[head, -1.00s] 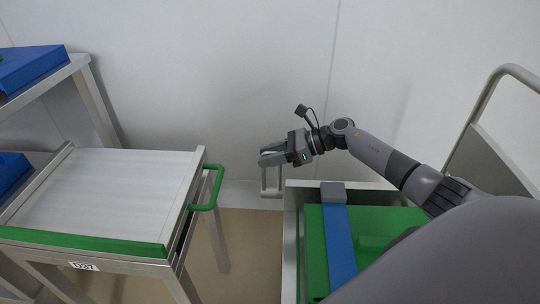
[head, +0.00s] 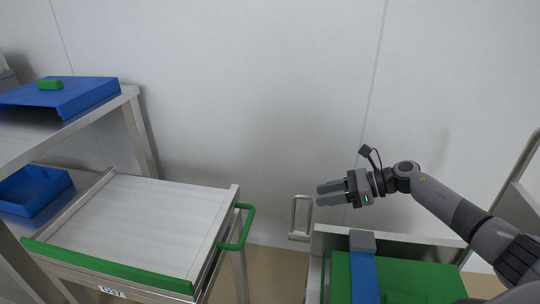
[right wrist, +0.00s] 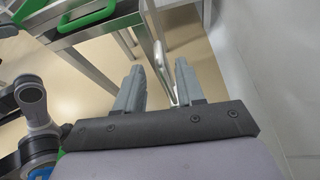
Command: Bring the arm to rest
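My right gripper (head: 330,194) is in the head view, its two dark grey fingers pointing left. The right wrist view shows the fingers (right wrist: 160,85) apart with nothing held between them. A pale metal handle loop (head: 300,217) stands just left of and below the fingertips in the head view, with a visible gap. In the right wrist view a metal bar, seemingly this handle (right wrist: 164,70), shows beyond the gap between the fingers. My right arm (head: 450,203) reaches in from the right.
A metal cart (head: 150,225) with green edge and green handle (head: 242,228) stands left. Behind it, a shelf table (head: 112,108) holds a blue tray (head: 70,98) with a green block (head: 50,85). A metal-walled unit with green surface (head: 415,277) and blue strip (head: 364,280) lies below my arm.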

